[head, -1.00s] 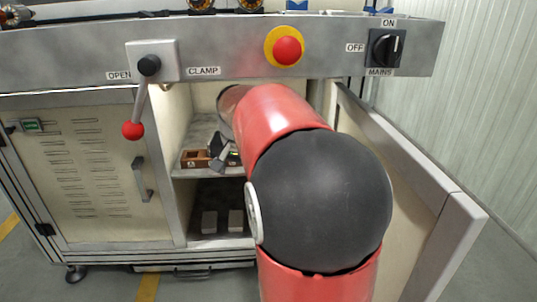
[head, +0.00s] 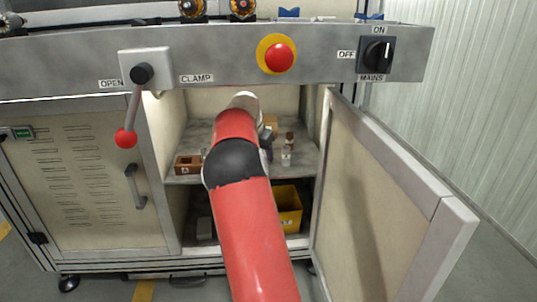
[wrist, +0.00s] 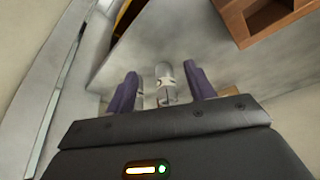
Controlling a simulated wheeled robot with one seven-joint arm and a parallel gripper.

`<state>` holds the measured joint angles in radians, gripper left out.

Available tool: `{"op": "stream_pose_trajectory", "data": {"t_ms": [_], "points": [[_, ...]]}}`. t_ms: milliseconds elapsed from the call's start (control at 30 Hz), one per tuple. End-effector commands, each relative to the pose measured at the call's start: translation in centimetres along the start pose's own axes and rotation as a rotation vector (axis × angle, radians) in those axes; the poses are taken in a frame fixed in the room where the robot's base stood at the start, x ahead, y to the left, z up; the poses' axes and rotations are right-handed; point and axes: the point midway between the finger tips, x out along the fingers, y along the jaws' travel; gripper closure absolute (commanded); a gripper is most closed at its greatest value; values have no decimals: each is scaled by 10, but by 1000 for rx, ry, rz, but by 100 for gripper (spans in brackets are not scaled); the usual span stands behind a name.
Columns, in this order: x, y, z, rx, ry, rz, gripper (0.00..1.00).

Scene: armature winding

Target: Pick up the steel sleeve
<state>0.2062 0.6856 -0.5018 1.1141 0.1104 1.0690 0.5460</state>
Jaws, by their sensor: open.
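My gripper (wrist: 162,84) is open in the wrist view, with its two purple fingers apart. A small grey cylindrical piece (wrist: 165,74), which looks like the steel sleeve, shows between the fingers above the shelf surface. Its lower part is hidden by the gripper body, and I cannot tell if a finger touches it. In the head view my arm reaches into the open cabinet and hides most of the gripper. A small pale and brown piece (head: 287,150) stands on the shelf just right of it; I cannot tell whether it is the same piece.
A wooden tray (head: 188,165) sits at the shelf's left and shows in the wrist view (wrist: 262,30). A yellow bin (head: 288,208) stands in the lower compartment. The open cabinet door (head: 375,190) bounds the right side. The control panel (head: 215,55) runs above the opening.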

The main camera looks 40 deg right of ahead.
Motion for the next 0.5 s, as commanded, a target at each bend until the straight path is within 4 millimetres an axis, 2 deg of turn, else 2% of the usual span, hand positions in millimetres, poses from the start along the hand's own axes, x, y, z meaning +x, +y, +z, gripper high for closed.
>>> {"op": "stream_pose_trajectory", "data": {"t_ms": [167,500], "points": [[4,0,-11,0,0,1,46],[20,0,-50,-1,-1,0,46]]}}
